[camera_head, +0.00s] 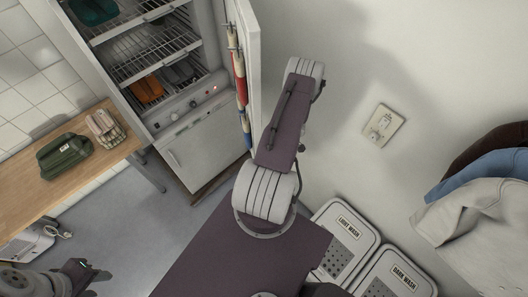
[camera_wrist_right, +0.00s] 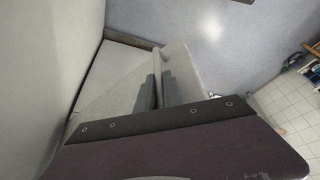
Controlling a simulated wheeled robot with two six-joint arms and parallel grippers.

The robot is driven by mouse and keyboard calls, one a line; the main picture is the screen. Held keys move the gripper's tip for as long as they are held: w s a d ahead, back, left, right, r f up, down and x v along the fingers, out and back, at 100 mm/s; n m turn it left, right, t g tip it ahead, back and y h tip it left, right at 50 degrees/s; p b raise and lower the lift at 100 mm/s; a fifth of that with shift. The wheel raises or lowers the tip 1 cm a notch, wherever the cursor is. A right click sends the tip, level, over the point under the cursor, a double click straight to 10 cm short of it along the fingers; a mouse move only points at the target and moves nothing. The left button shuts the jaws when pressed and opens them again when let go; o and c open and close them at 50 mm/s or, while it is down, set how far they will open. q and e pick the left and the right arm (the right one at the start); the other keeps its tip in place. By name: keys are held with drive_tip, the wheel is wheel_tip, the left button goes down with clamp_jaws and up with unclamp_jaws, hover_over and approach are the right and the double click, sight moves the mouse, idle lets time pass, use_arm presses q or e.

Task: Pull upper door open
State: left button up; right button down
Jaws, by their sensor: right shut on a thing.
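The upper door (camera_head: 254,70) of the tall pale cabinet stands wide open on the right of the cabinet, seen nearly edge-on in the head view. My right arm reaches up beside its outer side; the right gripper is hidden there. In the right wrist view my right gripper (camera_wrist_right: 158,92) has its dark fingers closed around a pale edge or bar of the upper door (camera_wrist_right: 178,66); I cannot tell which. My left gripper (camera_head: 92,282) is at the lower left of the head view, well away from the door, with its fingers apart and empty.
The cabinet holds wire racks (camera_head: 150,65) with orange shoes (camera_head: 147,88) and a teal item (camera_head: 93,10). A closed lower door (camera_head: 205,150) sits below. A wooden bench (camera_head: 75,175) stands left. Two laundry hampers (camera_head: 345,225) and hanging clothes (camera_head: 480,215) are on the right.

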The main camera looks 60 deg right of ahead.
idle(0.3)
drive_tip(key=c, duration=1.5)
unclamp_jaws()
drive_tip(key=b+v, duration=0.1)
drive_tip(key=v, duration=0.8)
drive_tip(key=shift+c, duration=0.2)
